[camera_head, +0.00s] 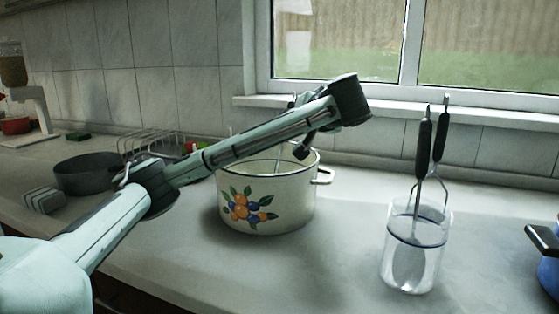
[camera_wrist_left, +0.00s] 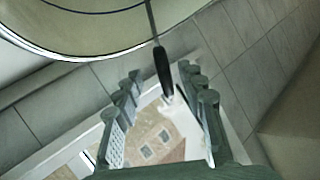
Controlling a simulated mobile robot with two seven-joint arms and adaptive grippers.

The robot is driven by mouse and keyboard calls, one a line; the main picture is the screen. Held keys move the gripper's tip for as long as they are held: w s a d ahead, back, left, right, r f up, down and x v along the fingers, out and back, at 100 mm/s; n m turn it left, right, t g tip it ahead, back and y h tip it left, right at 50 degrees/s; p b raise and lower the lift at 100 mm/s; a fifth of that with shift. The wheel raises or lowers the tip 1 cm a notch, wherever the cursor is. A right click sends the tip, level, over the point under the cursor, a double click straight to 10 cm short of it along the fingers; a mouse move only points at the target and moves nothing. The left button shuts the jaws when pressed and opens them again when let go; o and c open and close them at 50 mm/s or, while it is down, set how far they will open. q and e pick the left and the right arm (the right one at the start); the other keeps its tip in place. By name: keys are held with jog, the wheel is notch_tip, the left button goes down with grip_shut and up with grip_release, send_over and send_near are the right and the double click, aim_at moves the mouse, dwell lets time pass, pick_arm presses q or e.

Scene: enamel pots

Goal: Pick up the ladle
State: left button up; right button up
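The ladle (camera_wrist_left: 163,68) shows in the left wrist view as a black handle with a thin metal shaft running up over the pot. Its bowl is not visible, and my arm hides most of it in the head view. My left gripper (camera_wrist_left: 162,85) is open, with the handle between its two separated fingers; I see no clear contact. In the head view my left arm reaches across the cream enamel pot (camera_head: 262,208), which has a painted fruit pattern. The pot's rim also shows in the left wrist view (camera_wrist_left: 62,54). My right gripper is not in view.
A clear jar (camera_head: 410,272) with black-handled utensils stands right of the pot. A dark pan (camera_head: 86,174) and a wire rack (camera_head: 160,143) are to the left. A blue pot (camera_head: 549,268) sits at the right edge. The window sill (camera_head: 400,108) runs behind the counter.

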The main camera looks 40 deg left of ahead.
pick_arm(q)
jog(key=x, duration=0.7)
jog(key=shift+s+r, duration=0.1)
grip_shut()
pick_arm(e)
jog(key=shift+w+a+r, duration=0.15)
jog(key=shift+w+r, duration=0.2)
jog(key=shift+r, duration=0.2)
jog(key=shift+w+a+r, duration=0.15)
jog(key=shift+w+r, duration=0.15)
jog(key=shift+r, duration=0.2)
